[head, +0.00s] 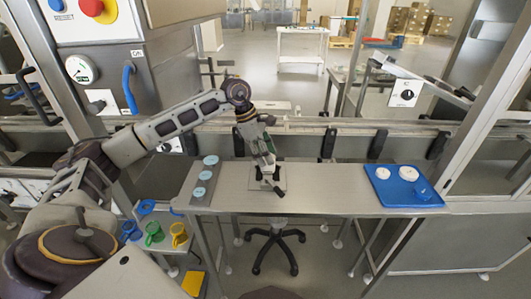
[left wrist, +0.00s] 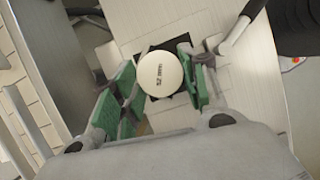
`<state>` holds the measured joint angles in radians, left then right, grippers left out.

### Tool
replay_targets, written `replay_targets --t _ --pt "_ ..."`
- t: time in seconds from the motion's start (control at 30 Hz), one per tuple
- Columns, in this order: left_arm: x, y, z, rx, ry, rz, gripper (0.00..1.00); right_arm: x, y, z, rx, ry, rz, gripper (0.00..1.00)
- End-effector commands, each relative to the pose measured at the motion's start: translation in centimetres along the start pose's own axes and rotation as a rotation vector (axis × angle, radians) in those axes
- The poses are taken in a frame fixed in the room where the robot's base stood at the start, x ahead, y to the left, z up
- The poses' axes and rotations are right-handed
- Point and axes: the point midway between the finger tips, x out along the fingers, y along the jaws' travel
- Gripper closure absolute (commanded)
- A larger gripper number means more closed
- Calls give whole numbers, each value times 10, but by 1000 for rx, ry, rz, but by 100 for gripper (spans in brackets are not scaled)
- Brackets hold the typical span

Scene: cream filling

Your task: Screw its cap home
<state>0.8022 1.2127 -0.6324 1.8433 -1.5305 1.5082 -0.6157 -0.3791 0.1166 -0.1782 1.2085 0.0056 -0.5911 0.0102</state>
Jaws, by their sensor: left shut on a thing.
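A round white cap (left wrist: 160,74) with small dark lettering shows from above in the left wrist view. My left gripper (left wrist: 156,82) has its green-padded fingers on either side of it and is shut on it. A black square base (left wrist: 187,99) shows beneath the cap; the jar's body is hidden. In the head view my left gripper (head: 264,166) reaches down over a small fixture (head: 279,184) with a dark handle on the worktable (head: 320,198). The cap is too small to make out there, and its seating cannot be told. My right gripper is not in view.
A blue tray (head: 400,198) with white round pieces (head: 409,173) and a blue piece stands at the table's right. A grey strip with three pale blue discs (head: 205,175) lies at the left. Coloured holders (head: 154,233) stand lower left. The table between fixture and tray is clear.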

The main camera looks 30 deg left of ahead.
Motion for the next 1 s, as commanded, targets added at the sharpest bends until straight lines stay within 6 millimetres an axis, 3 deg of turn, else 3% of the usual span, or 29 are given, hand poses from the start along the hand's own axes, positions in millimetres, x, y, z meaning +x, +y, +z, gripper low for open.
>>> replay_targets --t 0.6,1.0 --pt "0 3 1 294 -2 -123 77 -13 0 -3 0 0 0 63" --pt "0 3 0 331 -1 -137 77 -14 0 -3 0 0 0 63"
